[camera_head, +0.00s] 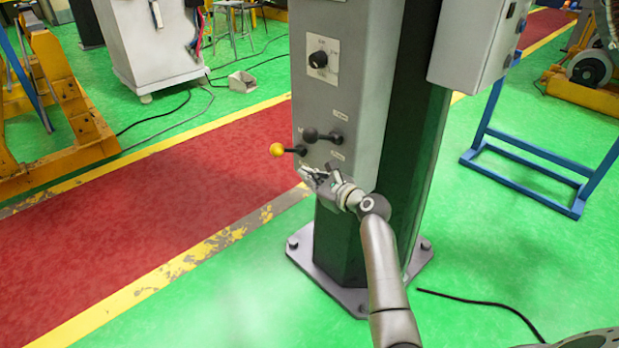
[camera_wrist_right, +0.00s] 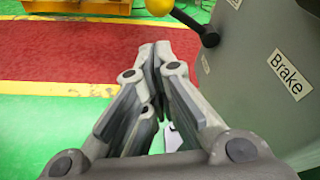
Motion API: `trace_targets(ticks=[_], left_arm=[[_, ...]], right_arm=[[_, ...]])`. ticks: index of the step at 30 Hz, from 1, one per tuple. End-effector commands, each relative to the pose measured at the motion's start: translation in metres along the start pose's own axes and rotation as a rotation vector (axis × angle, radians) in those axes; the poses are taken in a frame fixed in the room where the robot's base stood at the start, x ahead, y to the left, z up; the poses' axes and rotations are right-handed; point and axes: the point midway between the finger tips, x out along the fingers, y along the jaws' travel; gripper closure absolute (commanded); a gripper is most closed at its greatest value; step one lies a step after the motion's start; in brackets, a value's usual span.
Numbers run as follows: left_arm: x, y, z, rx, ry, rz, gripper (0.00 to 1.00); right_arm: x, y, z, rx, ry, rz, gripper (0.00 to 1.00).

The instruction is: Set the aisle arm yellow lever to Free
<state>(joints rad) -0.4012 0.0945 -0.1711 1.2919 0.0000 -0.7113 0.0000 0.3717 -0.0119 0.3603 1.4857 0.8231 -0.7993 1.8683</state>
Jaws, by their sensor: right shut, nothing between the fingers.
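The yellow-knobbed lever (camera_head: 278,150) sticks out to the left from the lower face of the grey control column (camera_head: 350,90) in the head view. Its yellow knob (camera_wrist_right: 160,7) shows at the top edge of the right wrist view, cut off by the frame. A second lever with a black knob (camera_head: 311,135) sits just above it. My right gripper (camera_head: 308,172) is shut and empty, below and slightly right of the yellow knob, apart from it. Its fingertips (camera_wrist_right: 155,50) point forward in the wrist view. A "Brake" label (camera_wrist_right: 287,75) is on the panel at right. My left gripper is not in view.
The column stands on a dark bolted base plate (camera_head: 415,265). A blue frame stand (camera_head: 520,160) is at right, with a black cable (camera_head: 480,301) on the green floor. A red aisle (camera_head: 150,215) with yellow borders lies left, free of objects.

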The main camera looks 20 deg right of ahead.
Motion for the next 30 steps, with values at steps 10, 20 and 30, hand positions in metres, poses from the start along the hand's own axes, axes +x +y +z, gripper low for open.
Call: trace_targets(ticks=[10,20,30], left_arm=[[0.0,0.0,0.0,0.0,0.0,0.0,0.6],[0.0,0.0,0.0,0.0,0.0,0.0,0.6],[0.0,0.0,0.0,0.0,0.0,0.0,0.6]], right_arm=[[-0.001,0.0,0.0,0.0,0.0,0.0,1.0],[-0.004,0.032,-0.05,-0.191,0.104,0.054,1.0],[-0.079,0.171,-0.249,-1.101,0.383,0.498,1.0]])
